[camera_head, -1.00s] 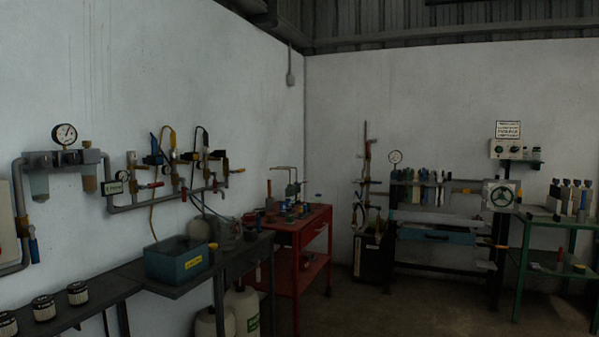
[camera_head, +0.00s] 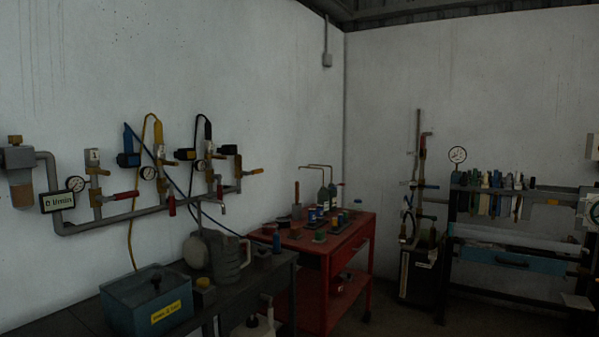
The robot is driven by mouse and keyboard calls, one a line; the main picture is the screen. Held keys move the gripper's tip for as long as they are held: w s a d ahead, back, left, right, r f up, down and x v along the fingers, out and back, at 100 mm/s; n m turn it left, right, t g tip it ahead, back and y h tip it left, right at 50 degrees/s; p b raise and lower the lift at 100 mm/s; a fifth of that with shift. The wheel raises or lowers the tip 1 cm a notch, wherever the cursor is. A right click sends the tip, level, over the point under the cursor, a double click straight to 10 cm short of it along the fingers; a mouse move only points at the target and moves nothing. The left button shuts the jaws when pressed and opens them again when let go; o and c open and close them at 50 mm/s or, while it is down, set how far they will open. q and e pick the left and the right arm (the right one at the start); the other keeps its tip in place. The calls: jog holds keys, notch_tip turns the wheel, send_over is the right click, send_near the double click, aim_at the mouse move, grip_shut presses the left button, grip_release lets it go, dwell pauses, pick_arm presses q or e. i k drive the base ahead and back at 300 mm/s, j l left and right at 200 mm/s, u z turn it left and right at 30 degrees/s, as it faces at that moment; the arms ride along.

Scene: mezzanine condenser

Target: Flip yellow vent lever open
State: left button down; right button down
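Neither of my grippers is in view. A grey pipe manifold (camera_head: 165,211) runs along the left wall with several valves and gauges. A small yellow-orange lever (camera_head: 251,172) sticks out to the right at the manifold's right end. Red handles (camera_head: 124,195) show lower on the pipe. A yellow hose (camera_head: 131,235) and a black hose loop over the upper fittings. I cannot tell for certain which yellow part is the vent lever, or its position.
A dark bench below the manifold holds a blue-grey box (camera_head: 148,302) and a grey jug (camera_head: 229,258). A red cart (camera_head: 326,262) stands in the corner. A workbench with a blue drawer (camera_head: 515,262) stands at right. Some dark floor shows between cart and workbench.

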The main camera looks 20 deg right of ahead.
aim_at(260, 170)
jog(key=i+l, duration=0.85)
jog(key=i, duration=0.25)
jog(key=i+l, duration=0.5)
jog(key=i+l+u, duration=0.1)
jog(key=i+l, duration=0.85)
jog(key=l, duration=0.2)
jog(key=i+l+u, duration=0.1)
jog(key=i+l, duration=0.35)
jog(key=l, duration=0.1)
